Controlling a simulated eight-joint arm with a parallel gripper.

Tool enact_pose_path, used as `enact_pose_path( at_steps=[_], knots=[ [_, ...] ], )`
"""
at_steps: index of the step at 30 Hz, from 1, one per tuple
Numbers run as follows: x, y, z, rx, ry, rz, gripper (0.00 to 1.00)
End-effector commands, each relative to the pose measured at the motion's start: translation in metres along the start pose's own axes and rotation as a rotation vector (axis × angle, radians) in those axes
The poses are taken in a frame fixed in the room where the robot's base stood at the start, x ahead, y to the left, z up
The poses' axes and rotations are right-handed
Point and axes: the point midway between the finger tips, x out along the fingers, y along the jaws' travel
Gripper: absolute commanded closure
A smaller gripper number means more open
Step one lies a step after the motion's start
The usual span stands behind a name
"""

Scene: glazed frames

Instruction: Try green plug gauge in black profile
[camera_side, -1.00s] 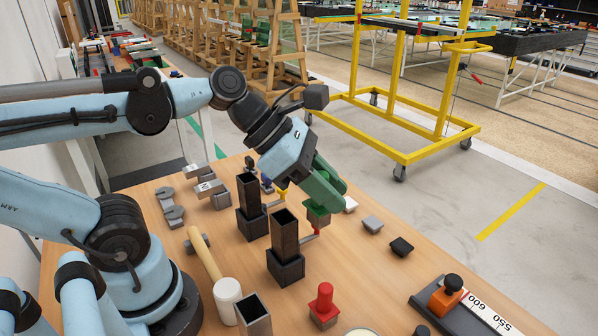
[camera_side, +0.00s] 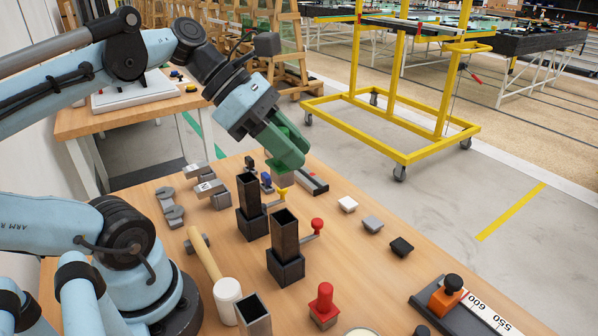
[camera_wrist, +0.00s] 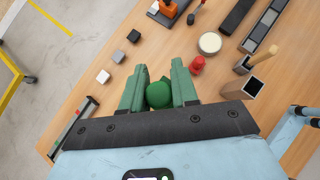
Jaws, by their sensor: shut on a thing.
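My gripper (camera_side: 290,150) has green fingers and is raised above the far part of the bench, up and to the right of the profiles in the side view. It is shut on the green plug gauge, whose round green knob (camera_wrist: 159,95) shows between the fingers in the wrist view. The gauge's lower part is hidden there, and in the side view it blends with the fingers. The black profile (camera_side: 248,190) is an upright open-topped square tube in a black base. A dark brown tube (camera_side: 285,235) stands in a similar base nearer the camera.
A red knob (camera_side: 317,224) and a yellow knob (camera_side: 282,192) stick out beside the two tubes. A red plug gauge (camera_side: 324,303), a grey tube (camera_side: 253,315) and a mallet (camera_side: 228,295) are nearer. White, grey and black (camera_side: 401,247) small blocks lie at right.

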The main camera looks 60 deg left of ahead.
Motion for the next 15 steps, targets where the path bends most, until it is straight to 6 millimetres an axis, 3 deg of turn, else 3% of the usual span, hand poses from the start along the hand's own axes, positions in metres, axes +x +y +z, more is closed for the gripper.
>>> enact_pose_path(
  at_steps=[15],
  knots=[
    [0.029, 0.0, -0.029, 0.0, 0.0, 0.0, 1.0]
  ],
)
